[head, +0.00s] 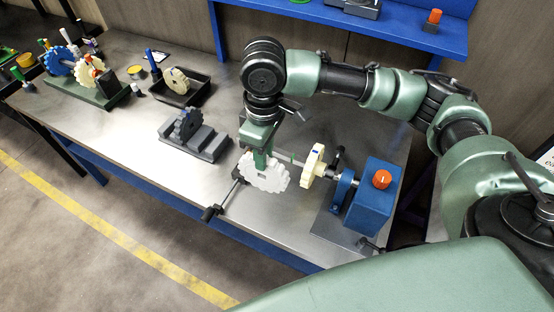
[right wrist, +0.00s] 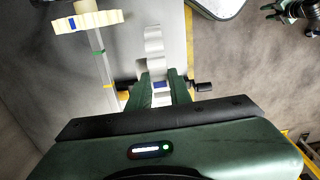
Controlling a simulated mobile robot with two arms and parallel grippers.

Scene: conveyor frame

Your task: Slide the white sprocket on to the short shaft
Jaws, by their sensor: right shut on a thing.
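My right gripper (head: 262,156) is shut on the white sprocket (head: 264,178), a toothed disc held upright over the front of the bench. In the right wrist view the white sprocket (right wrist: 154,45) stands edge-on between the fingers (right wrist: 160,90), with a small blue mark. To its left runs a thin shaft (right wrist: 103,70) with green and yellow bands. A cream sprocket (head: 313,162) with a blue mark sits at the shaft's far end, by the blue bearing (head: 343,188). The white sprocket looks apart from this shaft. A dark gripper-like part (right wrist: 292,10) at the top right may be my left gripper.
A blue box with an orange button (head: 381,179) stands right of the bearing.

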